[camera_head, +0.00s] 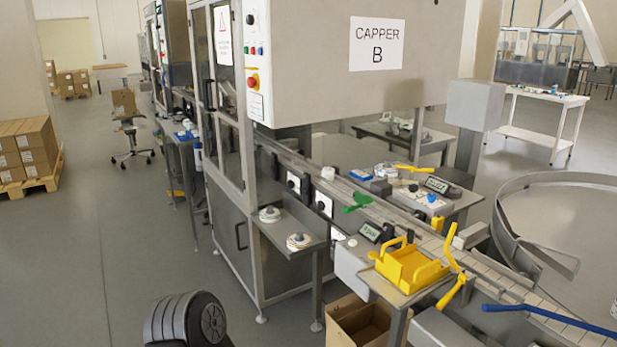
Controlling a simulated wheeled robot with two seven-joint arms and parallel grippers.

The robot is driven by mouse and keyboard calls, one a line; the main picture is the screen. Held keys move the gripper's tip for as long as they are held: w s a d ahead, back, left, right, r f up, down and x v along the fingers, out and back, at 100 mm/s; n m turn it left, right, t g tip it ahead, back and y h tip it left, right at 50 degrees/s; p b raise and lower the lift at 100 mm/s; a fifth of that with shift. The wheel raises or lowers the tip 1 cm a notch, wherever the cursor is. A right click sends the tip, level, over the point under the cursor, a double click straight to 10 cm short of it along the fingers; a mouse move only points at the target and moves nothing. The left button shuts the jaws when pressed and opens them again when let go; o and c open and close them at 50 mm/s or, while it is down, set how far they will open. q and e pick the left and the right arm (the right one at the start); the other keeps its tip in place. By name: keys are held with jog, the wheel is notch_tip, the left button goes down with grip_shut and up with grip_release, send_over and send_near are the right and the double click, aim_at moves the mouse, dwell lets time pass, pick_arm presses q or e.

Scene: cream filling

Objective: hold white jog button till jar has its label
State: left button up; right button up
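Neither gripper is in view; only a dark ribbed part, probably of my own arm, shows at the bottom left. A small white round button (352,242) sits on a grey box by the front of the conveyor. I cannot tell which is the jog button. A small white round item (327,172) stands at the conveyor near the capper; I cannot tell if it is a jar. No label on a jar can be made out.
The capper (335,60) marked B stands in the middle. A conveyor (440,240) runs toward the lower right. A yellow tray with handles (411,268), a blue bar (550,316) and an open carton (362,323) are near the front.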

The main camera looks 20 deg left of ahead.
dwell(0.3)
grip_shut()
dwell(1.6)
